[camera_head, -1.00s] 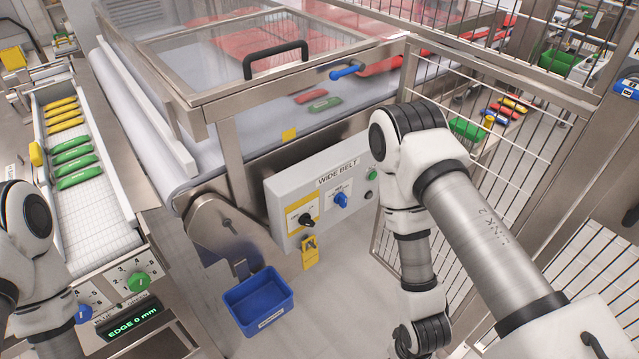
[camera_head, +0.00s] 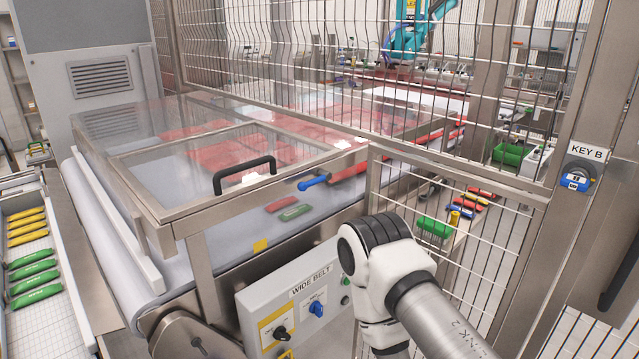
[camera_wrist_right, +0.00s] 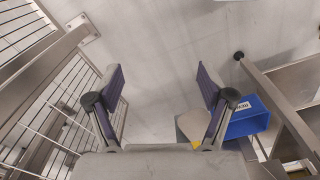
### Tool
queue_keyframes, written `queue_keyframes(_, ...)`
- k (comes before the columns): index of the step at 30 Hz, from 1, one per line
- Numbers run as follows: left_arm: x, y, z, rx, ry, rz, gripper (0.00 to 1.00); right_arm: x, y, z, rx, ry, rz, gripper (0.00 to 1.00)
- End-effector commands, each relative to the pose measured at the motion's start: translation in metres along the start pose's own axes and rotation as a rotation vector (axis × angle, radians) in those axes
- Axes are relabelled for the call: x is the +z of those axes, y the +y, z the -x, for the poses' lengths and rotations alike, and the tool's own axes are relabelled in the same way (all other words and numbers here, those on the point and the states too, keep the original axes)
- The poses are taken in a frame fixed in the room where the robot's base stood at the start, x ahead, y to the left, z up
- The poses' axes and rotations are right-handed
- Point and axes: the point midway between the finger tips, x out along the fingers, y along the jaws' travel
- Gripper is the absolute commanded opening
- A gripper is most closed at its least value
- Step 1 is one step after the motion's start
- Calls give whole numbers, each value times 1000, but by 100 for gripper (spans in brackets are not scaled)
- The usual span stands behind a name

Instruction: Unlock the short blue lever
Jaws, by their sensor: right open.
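The short blue lever (camera_head: 313,182) sits on the front metal rail of the clear cover over the wide belt, right of the black handle. It lies roughly sideways, its tip pointing up and right. My right arm is in the head view below and to the right of the lever, but its gripper is out of that view. In the right wrist view my right gripper (camera_wrist_right: 160,84) is open and empty, above pale floor. The lever is not in the wrist view. My left gripper is in neither view.
A black handle (camera_head: 244,174) stands on the clear cover. The WIDE BELT control panel (camera_head: 296,289) is below, with a black knob and a blue knob. A mesh fence (camera_head: 455,235) stands to the right, with a blue KEY B lock (camera_head: 576,180). A blue bin (camera_wrist_right: 248,119) is on the floor.

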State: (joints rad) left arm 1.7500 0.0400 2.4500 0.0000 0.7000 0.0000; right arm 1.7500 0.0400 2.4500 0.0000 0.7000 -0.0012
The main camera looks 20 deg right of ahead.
Motion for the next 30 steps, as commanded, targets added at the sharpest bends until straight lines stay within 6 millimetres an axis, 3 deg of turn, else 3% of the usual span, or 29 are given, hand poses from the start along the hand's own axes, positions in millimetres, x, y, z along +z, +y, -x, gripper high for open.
queue_keyframes(1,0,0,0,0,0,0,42,0,0,0,0,0,10,54)
queue_keyframes(3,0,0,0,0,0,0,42,0,0,0,0,-1,55,29)
queue_keyframes(6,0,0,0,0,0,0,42,3,0,0,-4,-13,211,0)
queue_keyframes(11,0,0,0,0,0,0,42,2,-12,-4,-71,-19,726,0)
queue_keyframes(17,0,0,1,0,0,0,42,-29,-29,-11,-158,100,1510,0)
queue_keyframes(20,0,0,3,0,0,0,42,-66,-33,-5,-134,220,1909,0)
queue_keyframes(23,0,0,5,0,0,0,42,-115,-32,12,-31,352,2313,0)
queue_keyframes(26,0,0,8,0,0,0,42,-180,-24,44,188,468,2718,0)
queue_keyframes(28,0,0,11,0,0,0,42,-231,-14,81,425,508,2982,0)
queue_keyframes(29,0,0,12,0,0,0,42,-252,-8,98,-528,-504,-3039,0)
queue_keyframes(30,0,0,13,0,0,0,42,-277,0,122,-621,-455,-2906,0)
